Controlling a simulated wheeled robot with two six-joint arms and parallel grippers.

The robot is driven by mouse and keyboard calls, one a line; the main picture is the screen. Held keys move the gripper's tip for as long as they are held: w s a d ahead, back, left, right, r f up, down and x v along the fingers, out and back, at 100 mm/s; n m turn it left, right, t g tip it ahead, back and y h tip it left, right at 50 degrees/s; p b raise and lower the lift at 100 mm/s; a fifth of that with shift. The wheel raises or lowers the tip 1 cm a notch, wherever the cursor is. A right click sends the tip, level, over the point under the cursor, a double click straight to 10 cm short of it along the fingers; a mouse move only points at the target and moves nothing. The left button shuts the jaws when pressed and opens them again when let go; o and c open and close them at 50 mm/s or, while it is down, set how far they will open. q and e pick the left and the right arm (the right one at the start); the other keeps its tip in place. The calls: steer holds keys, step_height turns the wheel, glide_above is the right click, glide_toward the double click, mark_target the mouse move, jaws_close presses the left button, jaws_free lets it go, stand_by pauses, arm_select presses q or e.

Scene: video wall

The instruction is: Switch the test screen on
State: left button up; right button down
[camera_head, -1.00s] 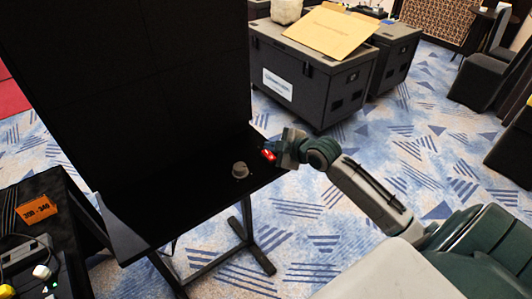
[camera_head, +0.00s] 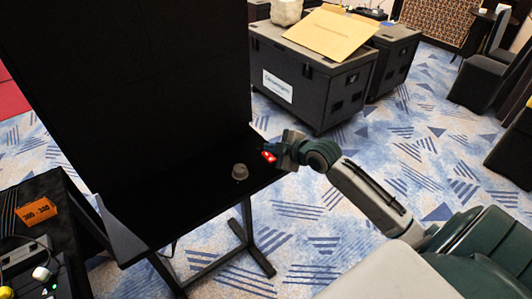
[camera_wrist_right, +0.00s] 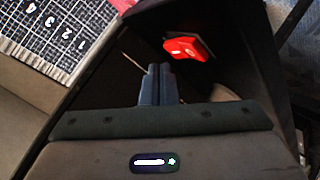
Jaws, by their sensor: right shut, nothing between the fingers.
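A large black screen (camera_head: 120,80) stands upright over a dark stand top (camera_head: 190,190) in the head view. A red switch-like part (camera_head: 268,157) shows by the right edge of the stand top; it also shows in the right wrist view (camera_wrist_right: 188,48), on a paler plate. My right gripper (camera_head: 278,150) is close beside the red part in the head view. In the right wrist view its fingers (camera_wrist_right: 158,78) are together and empty, below and left of the red part, with a visible gap in the picture. I cannot tell contact or the switch's position. My left gripper is out of view.
A grey round knob-like object (camera_head: 240,171) sits on the stand top. Dark cases (camera_head: 310,80) stand behind, one carrying a cardboard sheet (camera_head: 331,32). A dark table (camera_head: 20,190) with an orange label is at left.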

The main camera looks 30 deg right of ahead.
stand_by(0.8)
steer(key=shift+w+f+b, duration=0.15)
steer(key=shift+f+b, duration=0.2)
steer(key=shift+f, duration=0.05)
steer(key=shift+w+f+b, duration=0.1)
steer(key=shift+f+b, duration=0.2)
steer(key=shift+f, duration=0.05)
stand_by(0.4)
stand_by(0.4)
steer(key=shift+s+r+p, duration=0.3)
steer(key=shift+r+p, duration=0.45)
steer(key=shift+r, duration=0.05)
steer(key=shift+r, duration=0.1)
steer(key=r+p, duration=0.1)
steer(key=s+r+p, duration=0.1)
steer(key=r+p, duration=0.2)
steer(key=shift+s+r+p, duration=0.25)
steer(key=shift+r+p, duration=0.05)
